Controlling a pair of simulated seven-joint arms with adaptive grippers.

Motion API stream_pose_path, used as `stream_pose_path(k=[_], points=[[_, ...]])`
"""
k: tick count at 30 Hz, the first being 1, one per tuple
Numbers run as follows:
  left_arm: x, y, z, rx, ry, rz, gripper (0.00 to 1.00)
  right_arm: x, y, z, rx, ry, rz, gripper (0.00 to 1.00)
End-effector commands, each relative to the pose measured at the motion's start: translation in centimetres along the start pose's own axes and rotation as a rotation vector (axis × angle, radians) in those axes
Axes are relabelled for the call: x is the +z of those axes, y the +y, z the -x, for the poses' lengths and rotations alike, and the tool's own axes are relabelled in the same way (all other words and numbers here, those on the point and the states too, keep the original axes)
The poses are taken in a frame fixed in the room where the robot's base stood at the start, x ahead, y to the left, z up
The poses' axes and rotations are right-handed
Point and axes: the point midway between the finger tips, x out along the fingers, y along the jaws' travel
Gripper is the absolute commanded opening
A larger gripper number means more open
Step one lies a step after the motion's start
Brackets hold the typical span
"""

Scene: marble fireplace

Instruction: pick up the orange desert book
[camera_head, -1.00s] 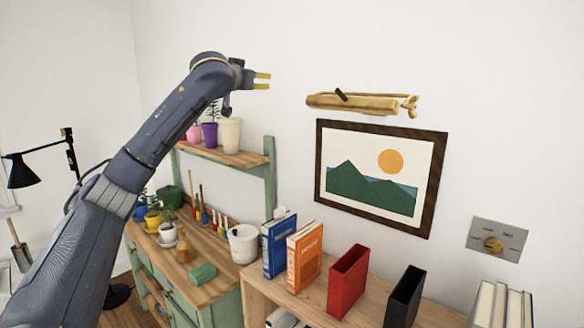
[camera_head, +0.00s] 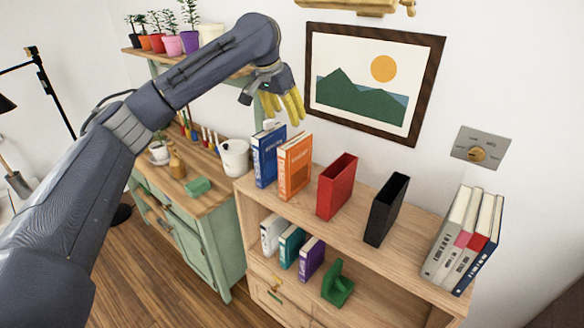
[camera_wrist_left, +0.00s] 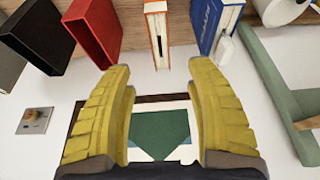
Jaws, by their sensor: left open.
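The orange desert book (camera_head: 294,167) stands upright on top of the wooden bookshelf, just right of a blue book (camera_head: 267,157). In the left wrist view the orange book (camera_wrist_left: 156,30) shows upside down at the top centre, beyond the fingertips, with the blue book (camera_wrist_left: 209,28) to its right. My left gripper (camera_head: 288,108) is open and empty, with yellow fingers pointing down above the two books. In the left wrist view its fingers (camera_wrist_left: 158,72) are spread wide with nothing between them. My right gripper is not in view.
A red holder (camera_head: 337,187) and a black holder (camera_head: 385,210) stand right of the orange book. Several books (camera_head: 463,240) lean at the shelf's right end. A white pot (camera_head: 234,158) stands on the green cabinet. A framed picture (camera_head: 373,85) hangs behind.

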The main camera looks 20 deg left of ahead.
Motion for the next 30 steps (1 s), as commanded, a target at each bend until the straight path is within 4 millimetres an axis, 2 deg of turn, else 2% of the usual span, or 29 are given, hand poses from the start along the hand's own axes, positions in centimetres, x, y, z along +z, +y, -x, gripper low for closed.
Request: stream_pose_path(k=[9, 15, 20, 26, 30], points=[[0.1, 0.1, -5.9, 0.003, -0.002, 0.001, 0.56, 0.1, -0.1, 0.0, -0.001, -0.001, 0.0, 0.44], [0.0, 0.1, -8.9, 0.003, 0.0, 0.002, 0.56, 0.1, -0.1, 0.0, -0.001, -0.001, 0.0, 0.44], [0.0, 0.0, -10.4, 0.001, 0.0, 0.001, 0.56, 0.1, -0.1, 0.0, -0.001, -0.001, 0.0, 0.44], [0.0, 0.0, -11.0, 0.0, 0.002, 0.001, 0.56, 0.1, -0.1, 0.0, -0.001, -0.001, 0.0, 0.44], [0.1, 0.1, -12.5, 0.002, 0.0, 0.002, 0.56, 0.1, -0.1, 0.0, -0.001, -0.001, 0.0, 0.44]])
